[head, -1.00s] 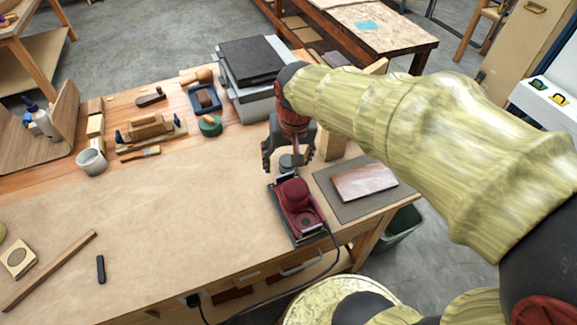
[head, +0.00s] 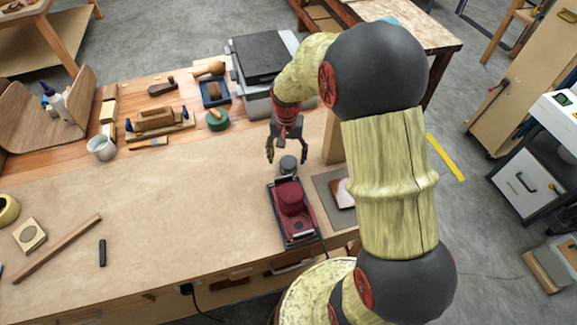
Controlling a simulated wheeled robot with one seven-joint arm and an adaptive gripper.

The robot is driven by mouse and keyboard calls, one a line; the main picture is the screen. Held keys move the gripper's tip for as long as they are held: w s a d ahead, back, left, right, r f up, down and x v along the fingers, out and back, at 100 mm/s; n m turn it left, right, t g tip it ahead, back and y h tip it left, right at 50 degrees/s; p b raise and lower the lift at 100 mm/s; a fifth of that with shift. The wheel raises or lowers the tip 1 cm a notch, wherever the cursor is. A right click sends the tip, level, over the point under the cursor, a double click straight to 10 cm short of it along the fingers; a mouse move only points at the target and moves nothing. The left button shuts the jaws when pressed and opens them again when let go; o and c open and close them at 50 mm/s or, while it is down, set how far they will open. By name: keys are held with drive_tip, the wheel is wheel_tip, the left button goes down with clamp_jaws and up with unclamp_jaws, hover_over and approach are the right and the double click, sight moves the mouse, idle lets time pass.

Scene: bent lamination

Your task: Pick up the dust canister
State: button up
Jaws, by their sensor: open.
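A red and black sander (head: 291,201) sits on the bench near its front right edge. A small dark grey cylinder, which looks like the dust canister (head: 288,165), stands at the sander's far end. I cannot tell whether it is attached to the sander. My gripper (head: 287,157) points down at the canister with its fingers spread open, one to each side in the picture. The fingertips are level with or a little above the canister's top; nothing is held. The canister's lower part is hidden behind the sander.
A wooden block (head: 333,140) stands right of the gripper. A dark mat (head: 325,184) with a flat piece is partly hidden by my arm. A green tape roll (head: 217,120) and grey case (head: 262,98) lie behind. The bench's left middle is clear.

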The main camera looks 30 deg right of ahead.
sight(288, 162)
drive_tip(key=f, duration=0.3)
drive_tip(key=f+b, duration=0.1)
drive_tip(key=shift+s+d+f, duration=0.1)
drive_tip(key=shift+s+f, duration=0.15)
drive_tip(key=shift+c, duration=0.9)
drive_tip(key=c, duration=0.7)
drive_tip(key=shift+c, duration=0.6)
drive_tip(key=shift+r, duration=0.15)
